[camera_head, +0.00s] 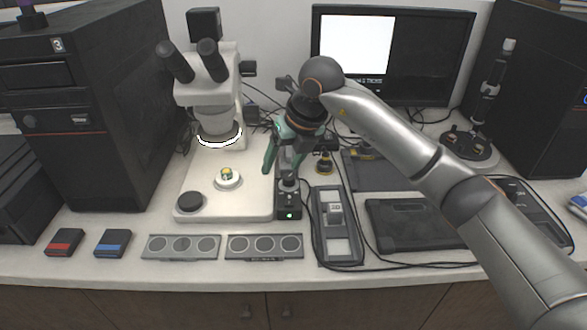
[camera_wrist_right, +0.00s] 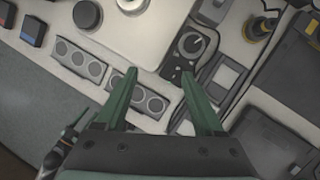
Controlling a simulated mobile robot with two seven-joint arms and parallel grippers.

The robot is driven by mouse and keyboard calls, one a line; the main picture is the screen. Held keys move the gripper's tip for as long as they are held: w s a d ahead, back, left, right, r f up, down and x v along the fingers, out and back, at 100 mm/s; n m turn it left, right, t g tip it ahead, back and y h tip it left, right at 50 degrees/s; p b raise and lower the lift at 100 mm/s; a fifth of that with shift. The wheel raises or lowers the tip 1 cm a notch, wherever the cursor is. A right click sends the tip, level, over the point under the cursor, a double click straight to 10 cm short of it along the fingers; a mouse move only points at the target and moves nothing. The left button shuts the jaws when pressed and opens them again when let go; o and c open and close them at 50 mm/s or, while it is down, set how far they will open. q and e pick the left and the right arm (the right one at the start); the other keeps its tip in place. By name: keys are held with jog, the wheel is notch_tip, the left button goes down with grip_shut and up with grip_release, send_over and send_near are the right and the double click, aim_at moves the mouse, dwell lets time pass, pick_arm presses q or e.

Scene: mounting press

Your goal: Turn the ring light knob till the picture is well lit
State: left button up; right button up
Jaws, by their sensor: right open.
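The ring light (camera_head: 219,138) glows white under the microscope head. Its control box (camera_head: 289,207) stands right of the microscope base, with a small green lamp on its front and a knob (camera_head: 288,182) on top. The knob (camera_wrist_right: 191,43) also shows in the wrist view, just beyond the right fingertip. My right gripper (camera_head: 285,158) is open and empty above the box; its green fingers (camera_wrist_right: 158,73) point towards the box without closing on the knob. The monitor (camera_head: 357,44) shows a plain white picture. What looks like my left gripper (camera_wrist_right: 66,143) is partly visible at lower left of the wrist view.
A mount (camera_head: 227,178) sits on the microscope base (camera_head: 250,196). Two grey three-hole trays (camera_head: 181,247) (camera_head: 265,246) lie in front. A device with a cable (camera_head: 336,232) lies right of the box, and a brass-coloured piece (camera_head: 324,164) stands behind. Dark cabinets flank the bench.

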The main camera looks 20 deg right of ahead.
aim_at(289, 177)
jog(key=w+d+r+m+h, duration=0.1)
jog(key=w+d+r+h, duration=0.1)
jog(key=d, duration=0.2)
jog(key=shift+t, duration=0.3)
jog(key=x, duration=1.2)
jog(key=shift+s+a+f, duration=0.1)
jog(key=shift+s+a, duration=0.1)
grip_shut()
